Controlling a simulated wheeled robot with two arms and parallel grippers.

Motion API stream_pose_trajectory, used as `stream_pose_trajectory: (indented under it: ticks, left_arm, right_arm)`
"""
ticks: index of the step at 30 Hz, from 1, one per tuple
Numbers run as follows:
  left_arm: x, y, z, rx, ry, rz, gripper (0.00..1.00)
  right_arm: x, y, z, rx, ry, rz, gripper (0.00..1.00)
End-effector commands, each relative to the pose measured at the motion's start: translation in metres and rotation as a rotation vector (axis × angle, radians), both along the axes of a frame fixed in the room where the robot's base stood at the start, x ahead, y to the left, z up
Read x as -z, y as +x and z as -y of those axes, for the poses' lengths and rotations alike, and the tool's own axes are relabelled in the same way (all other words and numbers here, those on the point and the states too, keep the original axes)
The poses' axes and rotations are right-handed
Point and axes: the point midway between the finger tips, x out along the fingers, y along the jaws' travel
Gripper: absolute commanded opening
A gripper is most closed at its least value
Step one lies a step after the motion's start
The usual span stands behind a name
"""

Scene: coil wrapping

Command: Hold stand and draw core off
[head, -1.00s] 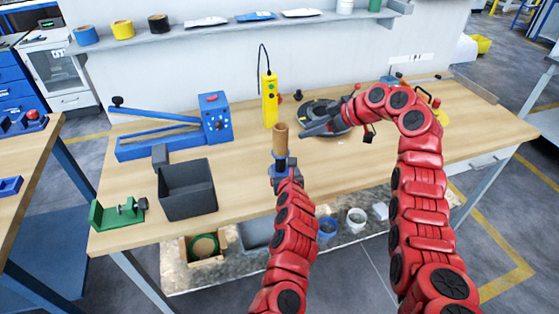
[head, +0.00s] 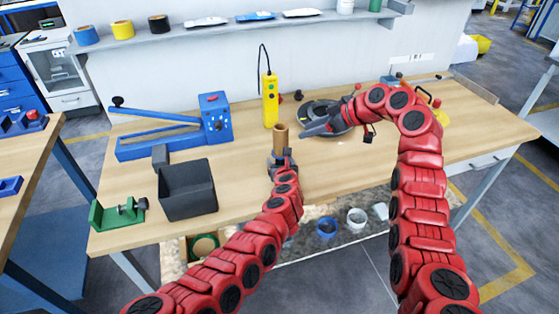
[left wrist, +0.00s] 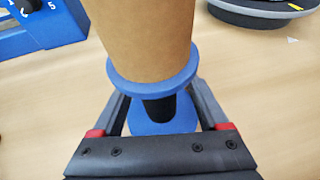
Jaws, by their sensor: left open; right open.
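A brown cardboard core (head: 281,136) stands upright on a small stand near the middle of the bench. In the left wrist view the core (left wrist: 147,38) rests on the stand's blue flange (left wrist: 153,79), above a dark post and a blue base. My left gripper (left wrist: 160,108) is open, with one finger on each side of the post below the flange. In the head view my left gripper (head: 283,164) hides most of the stand. My right gripper (head: 318,128) is open and empty, right of the core, in front of a dark round device (head: 318,108).
A grey bin (head: 188,190) and a green holder (head: 117,214) are at the front left. A blue lever tool (head: 170,135) lies behind them. A yellow pendant (head: 270,100) stands behind the core. The bench (head: 350,172) is clear front right.

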Motion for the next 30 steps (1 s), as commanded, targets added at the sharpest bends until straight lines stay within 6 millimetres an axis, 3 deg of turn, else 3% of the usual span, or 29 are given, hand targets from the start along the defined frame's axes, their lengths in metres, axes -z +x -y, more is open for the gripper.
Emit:
stream_pose_trajectory:
  ticks: [13,26,30]
  left_arm:
    - [0.0,0.0062,-0.002,-0.006,-0.006,0.001,0.77]
    - [0.0,0.0061,-0.0021,-0.005,-0.005,0.001,0.01]
    - [-0.0001,0.006,-0.002,-0.005,-0.005,0.001,0.0]
  right_arm:
    - [0.0,0.0,0.0,0.0,0.0,0.0,0.5]
    - [0.0,0.0,0.0,0.0,0.0,0.0,0.5]
    - [0.0,0.0,0.0,0.0,0.0,0.0,0.5]
